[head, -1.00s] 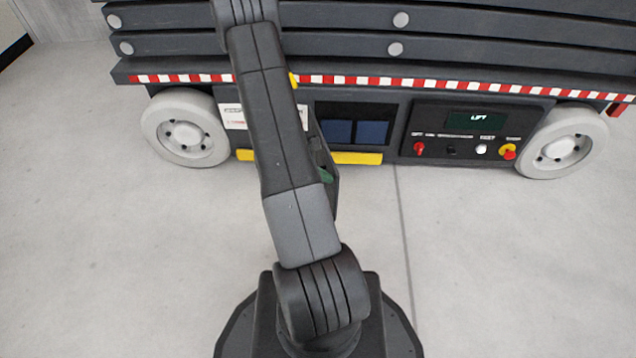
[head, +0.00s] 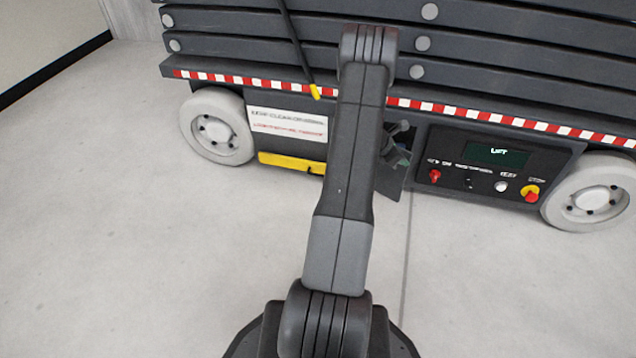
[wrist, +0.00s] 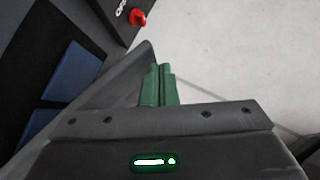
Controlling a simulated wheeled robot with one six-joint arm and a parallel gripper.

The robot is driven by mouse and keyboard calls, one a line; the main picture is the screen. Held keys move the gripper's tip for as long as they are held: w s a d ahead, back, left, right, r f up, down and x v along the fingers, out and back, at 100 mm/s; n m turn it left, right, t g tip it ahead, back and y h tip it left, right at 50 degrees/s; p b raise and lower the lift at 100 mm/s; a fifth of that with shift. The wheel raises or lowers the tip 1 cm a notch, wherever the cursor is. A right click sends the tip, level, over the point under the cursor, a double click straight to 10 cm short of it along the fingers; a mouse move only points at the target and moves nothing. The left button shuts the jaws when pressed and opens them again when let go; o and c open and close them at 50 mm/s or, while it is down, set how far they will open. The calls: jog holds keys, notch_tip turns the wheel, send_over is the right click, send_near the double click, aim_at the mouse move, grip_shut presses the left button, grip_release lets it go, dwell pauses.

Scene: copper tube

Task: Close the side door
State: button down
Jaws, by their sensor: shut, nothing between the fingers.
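The side door (head: 387,183) is a dark grey panel standing out from the lift's lower side, just left of the control panel and partly hidden by my arm in the head view. In the wrist view the door (wrist: 112,88) is a slanted dark panel, and it stands open beside the compartment with blue blocks. My gripper (wrist: 159,70) has green fingers, shut and empty, close against the door's right side in the wrist view. I cannot tell whether they touch it. In the head view the gripper (head: 401,155) is small and mostly hidden.
The control panel (head: 485,165) has a red knob, a white button and a yellow-red stop button. Blue blocks (wrist: 72,72) sit inside the compartment. Wheels (head: 218,126) stand at both ends. A yellow bar (head: 285,162) is low on the left. The floor (head: 130,220) in front is clear.

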jog(key=w+d+n+t+y+p, duration=0.1)
jog(key=w+d, duration=0.5)
jog(key=w, duration=0.6)
jog(key=n+t+y, duration=0.1)
jog(key=n+t, duration=0.1)
jog(key=n, duration=0.1)
jog(key=shift+d+r+n+p, duration=0.2)
jog(key=shift+d+n+p, duration=0.05)
jog(key=shift+n+p, duration=0.1)
jog(key=shift+w+r, duration=0.1)
jog(key=shift+w, duration=0.1)
